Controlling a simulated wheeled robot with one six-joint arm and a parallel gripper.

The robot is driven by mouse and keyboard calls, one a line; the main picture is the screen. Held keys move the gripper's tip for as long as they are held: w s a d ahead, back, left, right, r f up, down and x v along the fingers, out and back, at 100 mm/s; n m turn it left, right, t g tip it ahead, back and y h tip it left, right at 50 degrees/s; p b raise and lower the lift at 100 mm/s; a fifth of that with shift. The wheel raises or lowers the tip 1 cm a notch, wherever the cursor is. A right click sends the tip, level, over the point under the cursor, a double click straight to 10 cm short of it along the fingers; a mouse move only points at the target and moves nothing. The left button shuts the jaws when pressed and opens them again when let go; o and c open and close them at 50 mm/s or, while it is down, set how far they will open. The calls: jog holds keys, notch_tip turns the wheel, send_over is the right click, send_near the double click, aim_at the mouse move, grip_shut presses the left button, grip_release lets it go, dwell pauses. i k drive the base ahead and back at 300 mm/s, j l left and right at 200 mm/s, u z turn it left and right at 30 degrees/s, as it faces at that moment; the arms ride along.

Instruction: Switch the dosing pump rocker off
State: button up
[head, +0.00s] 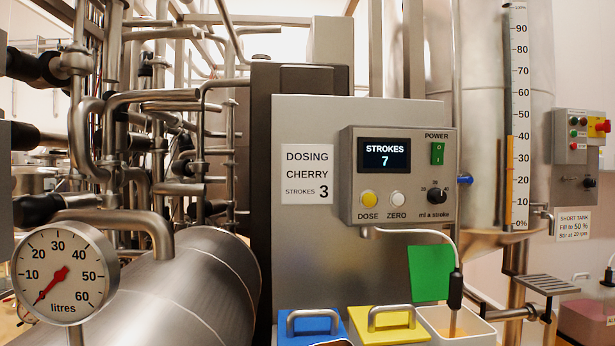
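The dosing pump box (352,192) is grey and fixed to a steel cabinet front, right of the middle. Its green power rocker (437,154) sits at the upper right under the word POWER. The small marks on the rocker and its tilt are too fine to read surely. The display (384,155) is lit and reads STROKES 7. Below it are a yellow DOSE button (370,199), a white ZERO button (397,199) and a black ml-a-stroke knob (437,196). My gripper does not show in the head view.
A card (307,174) left of the pump reads DOSING CHERRY STROKES 3. Blue (290,326) and yellow (362,325) lids with handles and an open white container (487,333) stand below. A pump hose (438,233) hangs into the container. Pipes and a litres gauge (65,274) crowd the left.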

aim_at(437, 147)
jog(key=l+u, duration=0.15)
jog(key=l, duration=0.35)
jog(key=l+u, duration=0.2)
jog(key=l, duration=0.35)
jog(key=l+u, duration=0.15)
jog(key=l, duration=0.4)
jog(key=k+l+u, duration=0.15)
jog(key=l, duration=0.35)
jog(key=l+u, duration=0.2)
jog(key=l, duration=0.3)
jog(key=k+l+u, duration=0.15)
jog(key=l, duration=0.35)
